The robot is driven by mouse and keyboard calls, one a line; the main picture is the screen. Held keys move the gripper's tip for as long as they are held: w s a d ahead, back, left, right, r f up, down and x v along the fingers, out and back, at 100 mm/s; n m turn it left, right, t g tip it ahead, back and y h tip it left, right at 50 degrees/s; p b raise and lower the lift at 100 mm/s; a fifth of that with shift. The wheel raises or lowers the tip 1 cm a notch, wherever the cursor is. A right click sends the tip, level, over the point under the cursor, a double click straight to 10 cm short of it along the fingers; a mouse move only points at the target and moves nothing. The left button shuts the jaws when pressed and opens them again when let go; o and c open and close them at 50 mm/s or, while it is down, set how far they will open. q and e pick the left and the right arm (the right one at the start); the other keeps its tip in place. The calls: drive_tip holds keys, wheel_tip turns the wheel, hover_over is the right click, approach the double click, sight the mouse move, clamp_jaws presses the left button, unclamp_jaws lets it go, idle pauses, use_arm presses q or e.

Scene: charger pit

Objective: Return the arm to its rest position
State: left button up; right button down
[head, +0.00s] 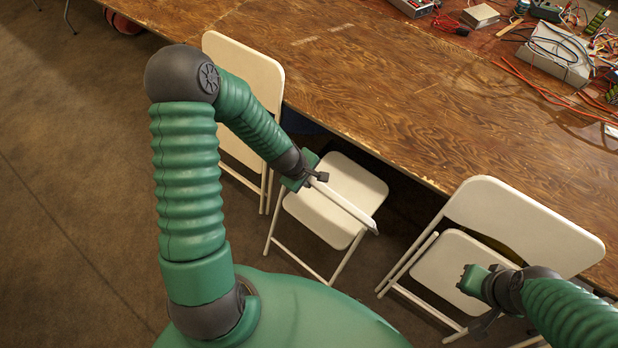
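My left arm rises in the left half of the head view, bends at a dark elbow, and reaches down to the right. Its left gripper (318,178) is above the middle chair. A thin pale bar (345,206) runs from beside its dark fingertips down to the right. I cannot tell whether the gripper holds this bar or it is part of a chair. My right arm enters from the lower right corner. Its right gripper (467,279) points left above the right chair's seat. Its fingers are too small to read as open or shut.
A long wooden table (400,85) crosses the upper right, with wires and devices (555,50) at its far right. White folding chairs stand along its near edge: left (245,75), middle (318,222) and right (525,225). Brown floor (75,200) is clear at left.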

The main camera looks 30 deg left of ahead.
use_arm(q)
drive_tip(key=shift+s+d, duration=0.1)
drive_tip(key=shift+c, duration=1.1)
drive_tip(key=shift+d+r, duration=0.2)
drive_tip(key=shift+d, duration=0.4)
clamp_jaws()
drive_tip(key=shift+a+f, duration=0.1)
drive_tip(key=shift+a, duration=0.3)
use_arm(e)
drive_tip(key=shift+s+d, duration=0.1)
drive_tip(key=shift+d, duration=0.2)
use_arm(q)
drive_tip(key=shift+d, duration=0.25)
use_arm(e)
drive_tip(key=shift+d, duration=0.25)
use_arm(q)
drive_tip(key=shift+a, duration=0.1)
drive_tip(key=o, duration=0.6)
unclamp_jaws()
drive_tip(key=o, duration=0.4)
